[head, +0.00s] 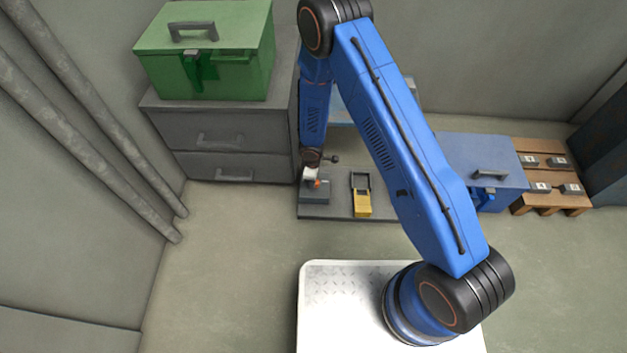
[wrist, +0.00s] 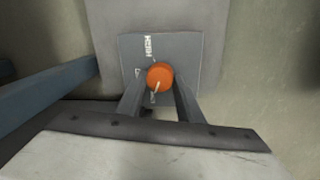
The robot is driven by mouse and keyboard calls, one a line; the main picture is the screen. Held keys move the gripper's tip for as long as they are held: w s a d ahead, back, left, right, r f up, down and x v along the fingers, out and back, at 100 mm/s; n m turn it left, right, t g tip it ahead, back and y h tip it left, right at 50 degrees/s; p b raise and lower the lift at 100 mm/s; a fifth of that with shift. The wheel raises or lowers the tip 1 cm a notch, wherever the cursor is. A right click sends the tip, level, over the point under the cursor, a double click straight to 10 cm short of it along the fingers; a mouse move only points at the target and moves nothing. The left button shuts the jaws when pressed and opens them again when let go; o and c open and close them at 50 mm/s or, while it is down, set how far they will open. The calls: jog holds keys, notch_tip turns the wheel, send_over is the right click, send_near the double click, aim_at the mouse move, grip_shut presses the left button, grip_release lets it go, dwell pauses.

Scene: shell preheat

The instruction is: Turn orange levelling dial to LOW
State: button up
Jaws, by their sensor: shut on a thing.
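The orange levelling dial (wrist: 159,76) sits on a grey plate (wrist: 185,50) in the wrist view. A LOW label cannot be made out.
A yellow device (head: 361,196) stands right of the dial on the grey base (head: 340,211). A grey drawer cabinet (head: 225,150) with a green case (head: 210,55) stands at the left. A blue case (head: 480,165) and a wooden pallet (head: 540,203) are at the right. The front floor is clear.

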jog(key=o, duration=1.1)
jog(key=shift+c, duration=0.2)
jog(key=shift+r, duration=0.1)
notch_tip(320, 180, up, 17)
jog(key=s, duration=0.1)
jog(key=shift+a, duration=0.15)
jog(key=shift+s+r, duration=0.1)
jog(key=shift+r, duration=0.05)
dwell(0.3)
